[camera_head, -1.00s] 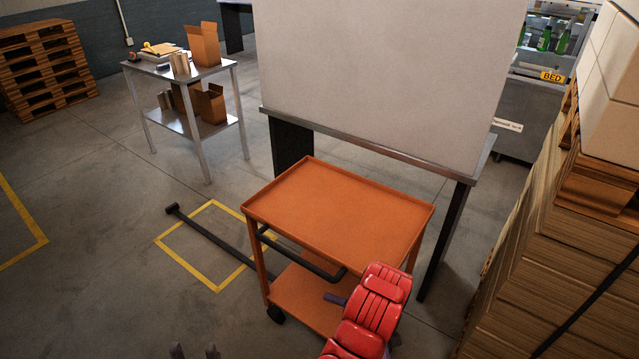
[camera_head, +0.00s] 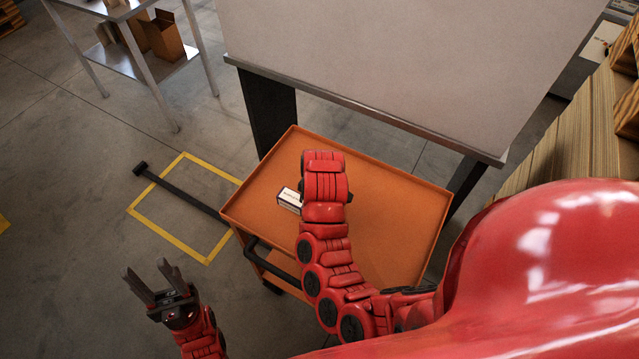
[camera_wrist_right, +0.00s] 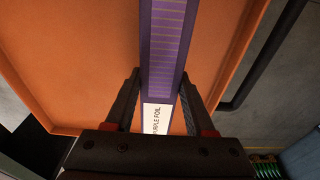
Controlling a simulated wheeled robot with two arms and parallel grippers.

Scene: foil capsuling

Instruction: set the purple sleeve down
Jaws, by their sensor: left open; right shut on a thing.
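The purple sleeve (camera_wrist_right: 164,40) is a long purple stick with fine stripes and a white end label reading "PURPLE FOIL" in the right wrist view. My right gripper (camera_wrist_right: 160,80) is shut on it near the label, with one finger on each side. The orange cart's top tray (camera_head: 395,215) lies below it; I cannot tell whether the sleeve touches the tray. In the head view, only the sleeve's white end (camera_head: 288,199) shows clearly, left of my wrist, which hides the gripper. My left gripper (camera_head: 147,270) is open and empty, left of the cart above the floor.
The tray has a low raised rim and looks otherwise bare. A dark handle (camera_head: 268,262) runs along its near left side. A metal table (camera_head: 165,75) with boxes is at the back left. Stacked cardboard (camera_head: 560,145) is at right.

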